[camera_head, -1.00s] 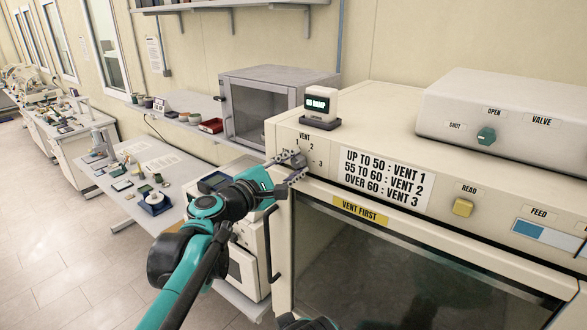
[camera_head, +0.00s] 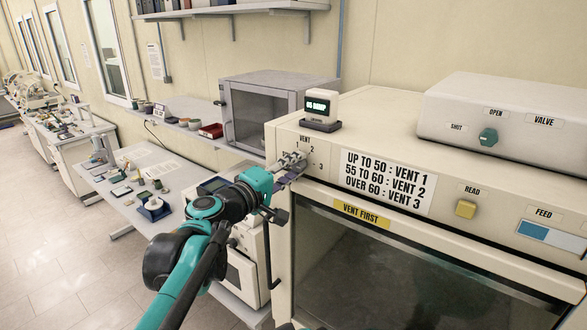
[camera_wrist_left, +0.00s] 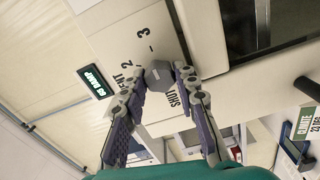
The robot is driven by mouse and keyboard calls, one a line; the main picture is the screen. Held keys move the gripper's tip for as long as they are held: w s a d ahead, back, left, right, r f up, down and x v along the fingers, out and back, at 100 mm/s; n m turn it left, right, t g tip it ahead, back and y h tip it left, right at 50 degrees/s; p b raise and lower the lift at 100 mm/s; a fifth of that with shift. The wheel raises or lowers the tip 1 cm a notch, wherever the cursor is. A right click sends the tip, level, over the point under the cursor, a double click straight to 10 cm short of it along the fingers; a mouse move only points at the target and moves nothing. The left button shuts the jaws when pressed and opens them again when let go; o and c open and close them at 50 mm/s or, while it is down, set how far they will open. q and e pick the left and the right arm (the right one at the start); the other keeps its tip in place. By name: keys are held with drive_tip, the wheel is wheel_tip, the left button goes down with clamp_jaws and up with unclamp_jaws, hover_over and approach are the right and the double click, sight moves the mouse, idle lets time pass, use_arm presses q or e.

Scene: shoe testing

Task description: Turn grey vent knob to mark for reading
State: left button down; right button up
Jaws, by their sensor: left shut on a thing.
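The grey vent knob (camera_wrist_left: 158,76) sits on the cream front panel, among the marks SHUT, 2 and 3. My left gripper (camera_wrist_left: 162,72) has its two fingers on either side of the knob and is shut on it. In the head view the left gripper (camera_head: 291,163) reaches the panel under the VENT label and mostly hides the knob. Which mark the knob points to is not clear. The rule sign (camera_head: 387,182) lists vents 1 to 3. My right gripper is out of view.
A yellow READ button (camera_head: 466,208) and a blue FEED panel (camera_head: 546,233) are further right on the cabinet. A valve box (camera_head: 520,115) with a green knob (camera_head: 488,137) stands on top. A grey chamber (camera_head: 262,112) and a cluttered bench (camera_head: 176,178) lie left.

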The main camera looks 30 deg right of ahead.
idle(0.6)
use_arm(q)
drive_tip(key=c, duration=1.2)
unclamp_jaws()
drive_tip(key=shift+o, duration=0.2)
drive_tip(key=v, duration=0.8)
